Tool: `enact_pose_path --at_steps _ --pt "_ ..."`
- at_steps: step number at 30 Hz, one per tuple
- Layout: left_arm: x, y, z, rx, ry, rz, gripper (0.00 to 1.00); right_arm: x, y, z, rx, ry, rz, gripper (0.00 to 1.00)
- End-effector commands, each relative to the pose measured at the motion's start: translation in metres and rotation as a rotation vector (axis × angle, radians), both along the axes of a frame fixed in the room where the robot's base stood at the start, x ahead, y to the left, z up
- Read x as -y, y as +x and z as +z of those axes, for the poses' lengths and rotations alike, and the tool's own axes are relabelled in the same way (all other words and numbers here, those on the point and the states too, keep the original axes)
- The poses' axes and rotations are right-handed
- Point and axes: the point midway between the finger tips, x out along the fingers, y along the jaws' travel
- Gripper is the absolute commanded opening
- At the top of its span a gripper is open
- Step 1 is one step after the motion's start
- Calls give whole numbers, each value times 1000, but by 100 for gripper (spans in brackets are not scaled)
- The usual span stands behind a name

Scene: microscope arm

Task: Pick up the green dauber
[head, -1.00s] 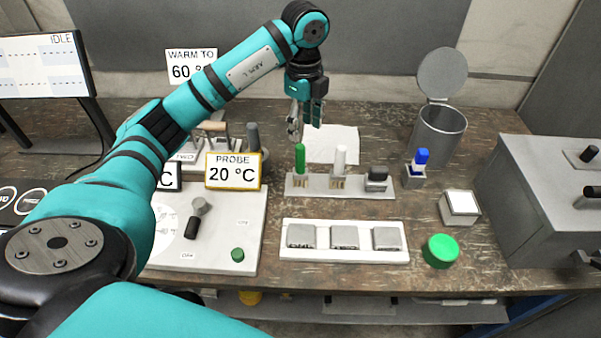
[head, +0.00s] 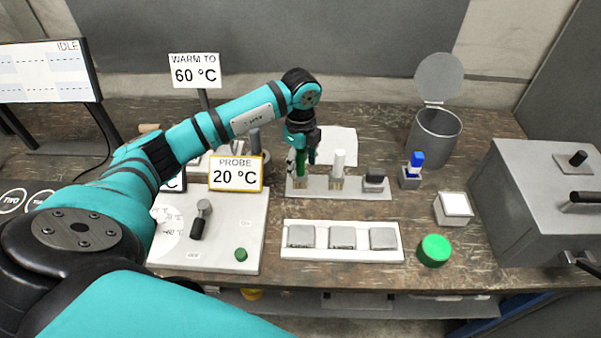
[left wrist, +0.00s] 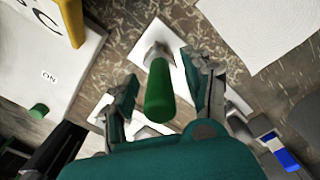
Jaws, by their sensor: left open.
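The green dauber (left wrist: 160,92) stands upright in the grey rack (head: 350,188), at the rack's left end. In the head view the dauber (head: 301,168) is partly hidden by my left gripper (head: 303,160). My left gripper is open, and in the left wrist view its two fingers (left wrist: 163,88) are on either side of the dauber's green handle, with gaps showing. My right gripper is in neither view.
A white dauber (head: 338,163) and a dark grey block (head: 374,179) sit in the same rack. A blue-topped item (head: 416,162) stands to the right. A hotplate with a PROBE 20 °C sign (head: 236,173) is at left. A white tray (head: 342,253) lies in front.

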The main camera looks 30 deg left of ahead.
Motion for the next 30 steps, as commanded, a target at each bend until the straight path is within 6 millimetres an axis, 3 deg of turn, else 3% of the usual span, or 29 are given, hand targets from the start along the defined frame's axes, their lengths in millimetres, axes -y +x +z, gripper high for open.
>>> enact_pose_path --at_steps 2,13,24,30 --pt "0 0 0 0 0 0 49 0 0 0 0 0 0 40" --pt "0 0 1 0 0 0 1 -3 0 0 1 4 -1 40" --pt "0 1 2 2 -1 0 0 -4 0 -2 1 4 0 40" --pt "0 1 16 6 0 -1 0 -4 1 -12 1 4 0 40"
